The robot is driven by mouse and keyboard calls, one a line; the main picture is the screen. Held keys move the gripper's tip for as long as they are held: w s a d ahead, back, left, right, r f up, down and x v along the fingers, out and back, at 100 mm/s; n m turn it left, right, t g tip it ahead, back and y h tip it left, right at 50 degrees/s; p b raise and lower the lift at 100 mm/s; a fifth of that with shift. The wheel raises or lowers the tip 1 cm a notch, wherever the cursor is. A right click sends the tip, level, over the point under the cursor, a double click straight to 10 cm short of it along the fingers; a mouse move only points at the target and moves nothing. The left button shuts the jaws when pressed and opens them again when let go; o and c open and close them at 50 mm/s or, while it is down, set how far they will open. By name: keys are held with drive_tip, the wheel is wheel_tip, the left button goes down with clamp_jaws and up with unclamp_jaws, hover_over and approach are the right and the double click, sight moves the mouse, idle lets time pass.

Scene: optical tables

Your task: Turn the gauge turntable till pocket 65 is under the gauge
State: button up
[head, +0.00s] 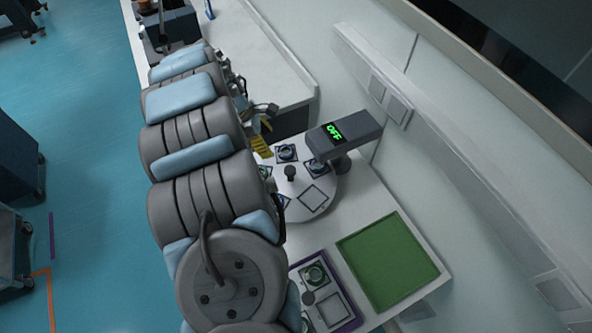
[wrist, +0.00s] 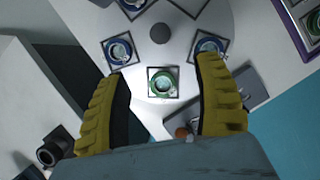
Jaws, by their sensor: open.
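The gauge turntable (head: 294,206) is a pale round disc with square pockets and a dark central knob (head: 290,172); both also show in the wrist view, disc (wrist: 190,42) and knob (wrist: 159,33). Several pockets hold ringed parts; one pocket (head: 312,197) looks empty. The grey gauge (head: 352,130) overhangs the disc's far edge, its display reading "OFF". My gripper (wrist: 161,72) is open above the disc's rim, its yellow fingers either side of a green-ringed part (wrist: 162,82). Blue-ringed parts (wrist: 120,52) lie beyond the fingertips. I cannot read pocket numbers. My arm hides the disc's left side.
The wall runs close along the right.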

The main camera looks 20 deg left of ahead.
sight(290, 170)
drive_tip(key=x, duration=1.6)
drive_tip(key=shift+f, duration=0.45)
clamp_jaws()
